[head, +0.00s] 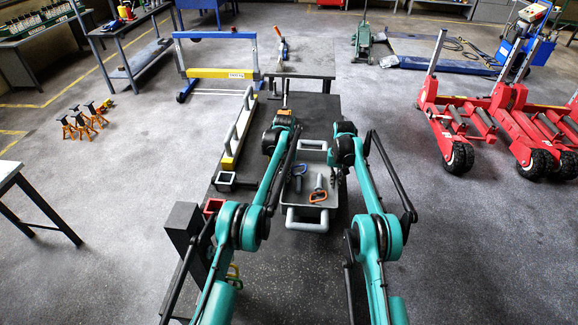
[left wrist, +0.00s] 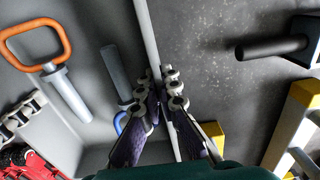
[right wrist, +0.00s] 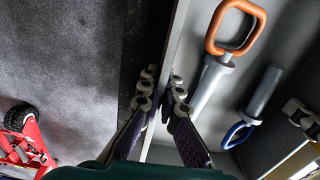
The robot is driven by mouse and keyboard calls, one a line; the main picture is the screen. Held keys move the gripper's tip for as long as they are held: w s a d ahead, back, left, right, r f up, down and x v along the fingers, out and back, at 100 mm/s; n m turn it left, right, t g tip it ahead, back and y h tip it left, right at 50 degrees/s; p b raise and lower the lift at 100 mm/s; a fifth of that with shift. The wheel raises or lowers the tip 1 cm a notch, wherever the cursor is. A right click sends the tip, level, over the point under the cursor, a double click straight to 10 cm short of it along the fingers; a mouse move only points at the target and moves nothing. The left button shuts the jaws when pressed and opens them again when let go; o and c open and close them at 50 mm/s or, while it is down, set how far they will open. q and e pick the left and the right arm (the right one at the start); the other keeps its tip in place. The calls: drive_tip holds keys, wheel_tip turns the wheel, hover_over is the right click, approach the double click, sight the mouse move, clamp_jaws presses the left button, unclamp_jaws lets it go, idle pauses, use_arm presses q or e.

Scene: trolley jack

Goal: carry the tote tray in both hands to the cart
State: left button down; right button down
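The grey tote tray (head: 306,211) lies between my two arms in the head view, with light grey handles at its near and far ends. Inside it are grey pins, one with an orange loop handle (left wrist: 66,85) and one with a blue loop handle (right wrist: 257,102). My left gripper (left wrist: 157,92) is closed around one long side wall of the tray. My right gripper (right wrist: 163,92) is closed around the opposite long wall. My arms partly hide both grippers in the head view. I cannot tell which wheeled thing is the cart.
A dark bench (head: 327,110) reaches beyond the tray, with a yellow and grey rail (head: 238,130) to the left. A blue and yellow frame (head: 217,72) stands behind. Red wheeled lifts (head: 460,125) stand right, orange stands (head: 84,121) left. Floor right of the bench is clear.

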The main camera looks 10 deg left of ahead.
use_arm(q)
drive_tip(key=shift+f, duration=0.35)
use_arm(e)
drive_tip(key=shift+f, duration=0.35)
